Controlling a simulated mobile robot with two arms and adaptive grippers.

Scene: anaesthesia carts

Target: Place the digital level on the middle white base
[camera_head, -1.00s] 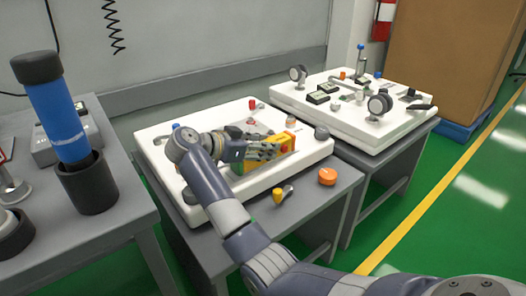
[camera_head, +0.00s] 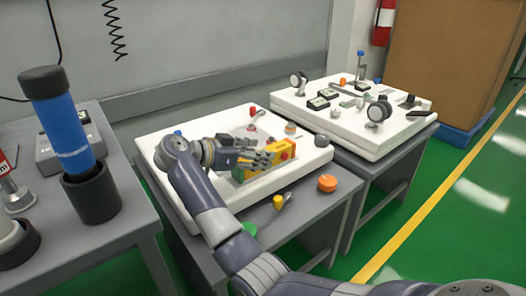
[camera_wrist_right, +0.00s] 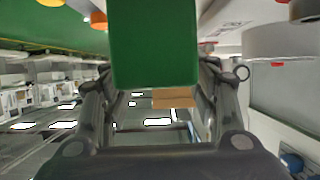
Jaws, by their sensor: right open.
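The digital level looks to be the yellow and green block with a red spot (camera_head: 284,150) over the middle white base (camera_head: 312,160). It appears to rest on the base, but my gripper covers part of it. My right gripper (camera_head: 268,158) is open, with its fingers right at the block. In the right wrist view a green face (camera_wrist_right: 155,45), likely the block's, fills the space between the fingers; I cannot tell whether they touch it. My left gripper is not in view.
The middle base also carries a red knob (camera_head: 254,111) and several small parts. An orange cap (camera_head: 327,183) and a yellow-ended part (camera_head: 279,201) lie on the grey table in front. A second white base (camera_head: 386,141) with gauges stands to the right. A blue cylinder (camera_head: 66,130) stands at left.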

